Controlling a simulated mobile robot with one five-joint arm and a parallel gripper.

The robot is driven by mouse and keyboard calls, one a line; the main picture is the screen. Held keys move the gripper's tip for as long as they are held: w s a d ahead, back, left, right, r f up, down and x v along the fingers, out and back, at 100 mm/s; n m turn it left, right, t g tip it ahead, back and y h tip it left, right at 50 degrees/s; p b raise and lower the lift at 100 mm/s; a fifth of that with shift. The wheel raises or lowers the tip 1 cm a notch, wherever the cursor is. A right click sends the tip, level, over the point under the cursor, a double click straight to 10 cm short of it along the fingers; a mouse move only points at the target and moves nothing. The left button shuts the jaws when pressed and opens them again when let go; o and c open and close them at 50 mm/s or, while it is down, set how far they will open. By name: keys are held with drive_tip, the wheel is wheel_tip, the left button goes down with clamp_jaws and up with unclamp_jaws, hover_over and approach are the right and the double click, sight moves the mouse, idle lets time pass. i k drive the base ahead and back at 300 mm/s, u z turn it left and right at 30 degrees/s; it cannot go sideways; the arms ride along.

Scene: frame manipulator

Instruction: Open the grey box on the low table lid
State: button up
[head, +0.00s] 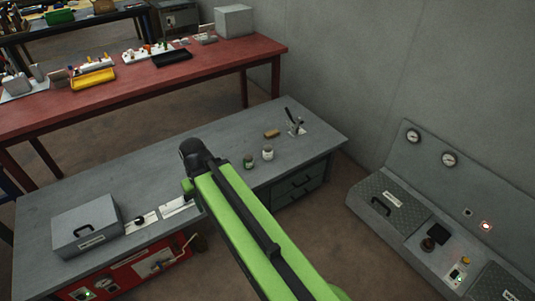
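The grey box (85,232) stands at the left end of the low grey table (205,150). My green arm reaches up from the bottom of the head view, over the table's front edge, to a black joint right of the box. My gripper cannot be made out; it is hidden or out of view. Clear table and small white plates lie between the arm and the box.
White plates (174,208) lie right of the box. Two small jars (267,153), a brown block (271,134) and a small stand (296,128) are farther right. A red table (120,90) stands behind, and a grey console (410,225) stands at the right wall.

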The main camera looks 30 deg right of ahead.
sight(71, 226)
drive_tip(key=k, duration=0.5)
drive_tip(key=u, duration=0.5)
drive_tip(key=i, duration=0.35)
drive_tip(key=u, duration=0.7)
drive_tip(key=i, duration=1.4)
drive_tip(key=u, duration=0.75)
